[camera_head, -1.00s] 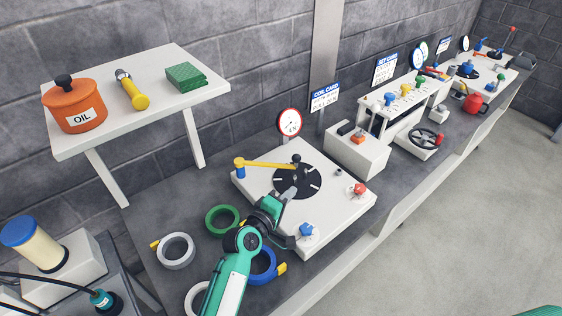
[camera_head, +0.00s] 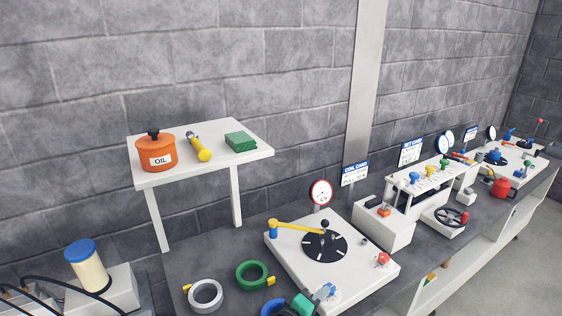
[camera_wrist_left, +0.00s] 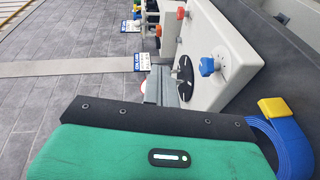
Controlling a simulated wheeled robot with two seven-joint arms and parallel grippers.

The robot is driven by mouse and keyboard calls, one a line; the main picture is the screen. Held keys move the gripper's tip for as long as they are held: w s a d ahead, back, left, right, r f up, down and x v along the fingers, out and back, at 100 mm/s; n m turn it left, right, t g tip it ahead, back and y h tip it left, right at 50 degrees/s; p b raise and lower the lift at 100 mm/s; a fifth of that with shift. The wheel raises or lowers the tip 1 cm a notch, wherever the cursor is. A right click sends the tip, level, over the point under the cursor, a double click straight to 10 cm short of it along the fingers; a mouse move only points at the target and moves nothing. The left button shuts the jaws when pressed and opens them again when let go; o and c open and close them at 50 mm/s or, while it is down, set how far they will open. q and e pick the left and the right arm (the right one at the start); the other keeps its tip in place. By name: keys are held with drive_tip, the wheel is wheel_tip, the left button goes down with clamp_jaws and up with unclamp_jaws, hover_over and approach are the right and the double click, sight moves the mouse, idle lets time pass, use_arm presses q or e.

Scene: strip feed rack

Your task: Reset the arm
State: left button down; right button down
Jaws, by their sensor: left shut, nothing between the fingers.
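My left gripper (camera_head: 325,292) is low in the head view, at the front corner of the white coil feed unit, with only a small green part of the arm showing. In the left wrist view its grey fingers (camera_wrist_left: 162,86) are together with nothing between them, close to the unit's white edge. The unit (camera_head: 295,262) carries a black disc (camera_head: 325,246), a yellow lever (camera_head: 295,223) and a red knob (camera_head: 383,259). A blue knob (camera_wrist_left: 209,67) shows in the left wrist view. My right gripper is out of view.
Grey (camera_head: 206,295), green (camera_head: 252,275) and blue coils lie left of the unit; the blue one is partly cut off. A raised shelf (camera_head: 190,176) holds an orange oil pot (camera_head: 156,152), a flashlight (camera_head: 199,147) and green pads (camera_head: 240,141). More devices line the bench to the right.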

use_arm(q)
drive_tip(key=s+a+f+m+g+y, duration=0.2)
drive_tip(key=s+a+f+m+y, duration=0.15)
drive_tip(key=s+a, duration=0.45)
drive_tip(key=s+a+f+m+g+y, duration=0.25)
drive_tip(key=s+a+f, duration=0.25)
drive_tip(key=s+a, duration=0.25)
drive_tip(key=s+a+r+m+g+y, duration=0.2)
drive_tip(key=s+a+m+g+y, duration=0.25)
drive_tip(key=s+a, duration=1.15)
wheel_tip(320, 180, down, 30)
drive_tip(key=a+f, duration=0.1)
drive_tip(key=s+a+f+g, duration=0.1)
drive_tip(key=s+a+f, duration=0.1)
drive_tip(key=s+f, duration=0.7)
drive_tip(key=s+a+f, duration=0.2)
drive_tip(key=s+f, duration=0.8)
drive_tip(key=f, duration=0.1)
drive_tip(key=shift+s+g+y, duration=0.15)
drive_tip(key=shift+g+y, duration=0.25)
drive_tip(key=shift+y, duration=0.05)
